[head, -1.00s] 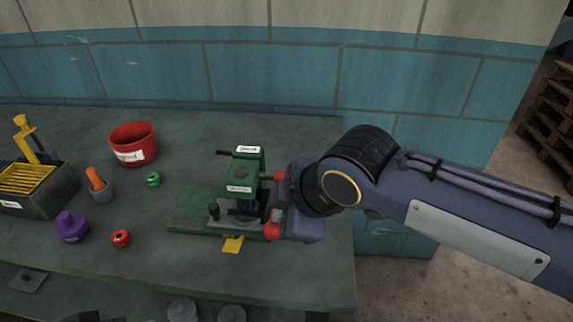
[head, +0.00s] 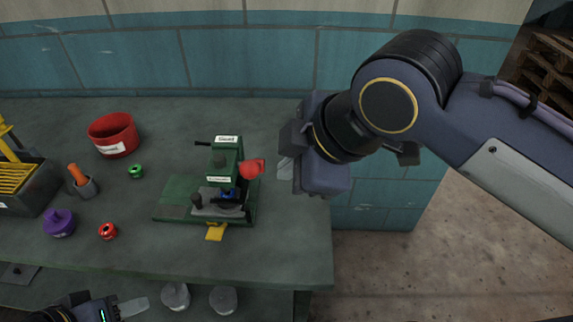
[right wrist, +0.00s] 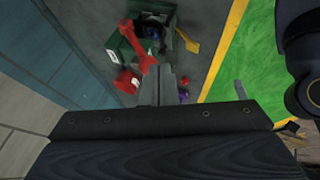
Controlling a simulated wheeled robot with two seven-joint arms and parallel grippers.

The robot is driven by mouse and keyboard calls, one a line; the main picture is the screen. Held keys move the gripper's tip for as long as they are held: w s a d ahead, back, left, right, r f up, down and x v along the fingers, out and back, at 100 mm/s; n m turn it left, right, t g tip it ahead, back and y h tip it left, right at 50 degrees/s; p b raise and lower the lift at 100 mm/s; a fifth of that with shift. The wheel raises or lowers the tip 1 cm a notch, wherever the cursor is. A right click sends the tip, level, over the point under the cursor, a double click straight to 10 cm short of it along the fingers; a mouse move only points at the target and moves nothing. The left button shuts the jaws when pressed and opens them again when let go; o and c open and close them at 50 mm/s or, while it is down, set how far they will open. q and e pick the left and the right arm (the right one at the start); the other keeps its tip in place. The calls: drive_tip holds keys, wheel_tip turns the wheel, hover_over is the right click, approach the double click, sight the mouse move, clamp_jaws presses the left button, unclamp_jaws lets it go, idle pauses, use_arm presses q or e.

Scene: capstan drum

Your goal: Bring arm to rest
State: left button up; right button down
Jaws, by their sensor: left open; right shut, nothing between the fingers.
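The green fixture (head: 226,165) stands on the bench in the head view, with a red handle (head: 251,169) on its right side, a blue part (head: 228,194) inside and a yellow tab (head: 215,232) in front. My right gripper (head: 286,166) is shut and empty, raised to the right of the red handle and apart from it. In the right wrist view its fingers (right wrist: 158,86) are together, with the red handle (right wrist: 138,48) beyond them. My left gripper (head: 130,308) is open at the bottom left edge, partly out of frame.
A red bin (head: 114,135), a green ring (head: 135,171), a red ring (head: 107,231), a purple knob (head: 59,223) and a grey cup with an orange handle (head: 82,182) stand to the left. A dark box with yellow slats (head: 38,190) is at the far left. The bench's right end is clear.

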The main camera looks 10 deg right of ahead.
idle(0.3)
drive_tip(key=s+d+f+m+p, duration=0.5)
drive_tip(key=d+f+m, duration=0.7)
drive_tip(key=m, duration=0.5)
drive_tip(key=s, duration=0.2)
drive_tip(key=shift+s+f+m+p, duration=0.3)
drive_tip(key=shift+s+p, duration=0.1)
